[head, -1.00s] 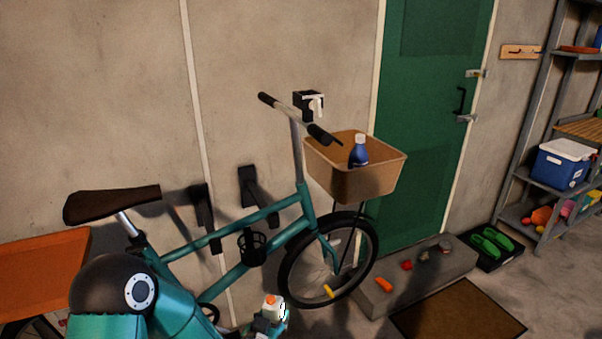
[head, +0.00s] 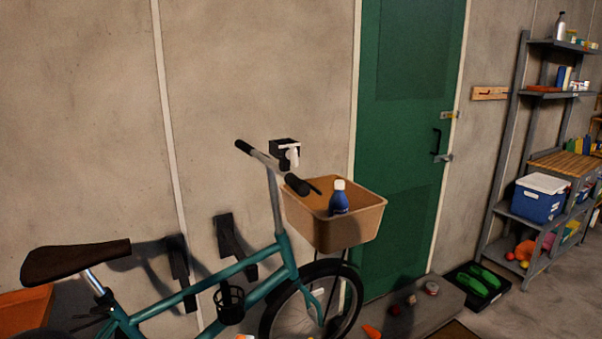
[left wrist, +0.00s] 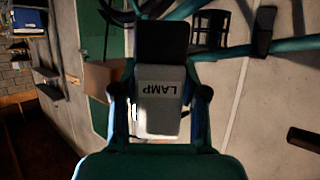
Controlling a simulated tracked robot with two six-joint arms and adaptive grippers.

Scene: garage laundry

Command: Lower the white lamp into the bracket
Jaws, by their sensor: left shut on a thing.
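The white lamp (left wrist: 160,108), marked LAMP, has a black end (left wrist: 162,45) and fills the middle of the left wrist view. My left gripper (left wrist: 158,92) is shut on it, one finger on each side. In the head view a black fitting with white parts (head: 286,150), which looks like the bracket, sits by the bicycle's handlebar; whether it is fixed to the bar or the wall I cannot tell. The held lamp appears apart from it. A small white and orange patch shows at the bottom edge, too cut off to name surely. My right gripper is not in view.
A teal bicycle (head: 195,287) stands along the wall. Its front basket (head: 350,232) holds a blue bottle (head: 339,198), close to the black fitting. A green door (head: 408,140) and a metal shelf (head: 505,150) are to the right. A low step (head: 440,300) carries small items.

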